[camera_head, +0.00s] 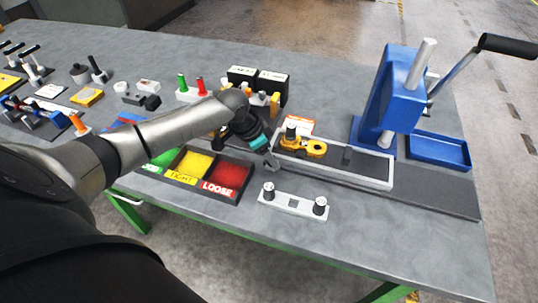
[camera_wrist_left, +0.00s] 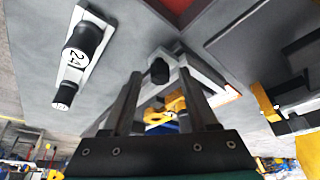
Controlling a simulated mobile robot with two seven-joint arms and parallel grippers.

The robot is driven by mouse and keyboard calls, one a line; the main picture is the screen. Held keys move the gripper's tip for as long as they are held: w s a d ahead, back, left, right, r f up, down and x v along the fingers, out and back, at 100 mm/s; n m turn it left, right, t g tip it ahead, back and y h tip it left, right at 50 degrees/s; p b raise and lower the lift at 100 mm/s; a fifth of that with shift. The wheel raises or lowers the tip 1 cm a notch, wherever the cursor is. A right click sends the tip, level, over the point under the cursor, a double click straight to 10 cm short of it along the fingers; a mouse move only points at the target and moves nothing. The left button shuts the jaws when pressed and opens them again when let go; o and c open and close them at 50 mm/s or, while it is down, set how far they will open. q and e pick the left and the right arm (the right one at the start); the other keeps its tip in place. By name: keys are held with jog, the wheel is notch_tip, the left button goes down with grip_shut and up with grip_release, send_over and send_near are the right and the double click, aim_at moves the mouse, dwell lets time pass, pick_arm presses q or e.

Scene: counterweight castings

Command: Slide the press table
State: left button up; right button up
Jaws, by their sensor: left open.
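The press table (camera_head: 378,178) is a long, light-rimmed sliding tray on a dark rail, in front of the blue press (camera_head: 396,95). A yellow casting (camera_head: 316,149) lies near its left end. My left gripper (camera_head: 270,163) is at that left end, open and empty. In the left wrist view, my left gripper's fingers (camera_wrist_left: 160,82) stand apart, with a black knob (camera_wrist_left: 160,70) showing between them at the table's end. I cannot tell whether the fingers touch it. The knob is hidden by the gripper in the head view. My right gripper is not in view.
A white plate with two black knobs (camera_head: 293,204) lies in front of the gripper. A sorting tray with green, yellow and red compartments (camera_head: 196,180) is to the left. Black boxes (camera_head: 270,82) stand behind. A blue tray (camera_head: 440,150) sits right of the press.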

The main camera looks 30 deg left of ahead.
pick_arm(q)
jog(key=shift+c, duration=0.2)
grip_shut()
dwell(0.3)
dwell(0.9)
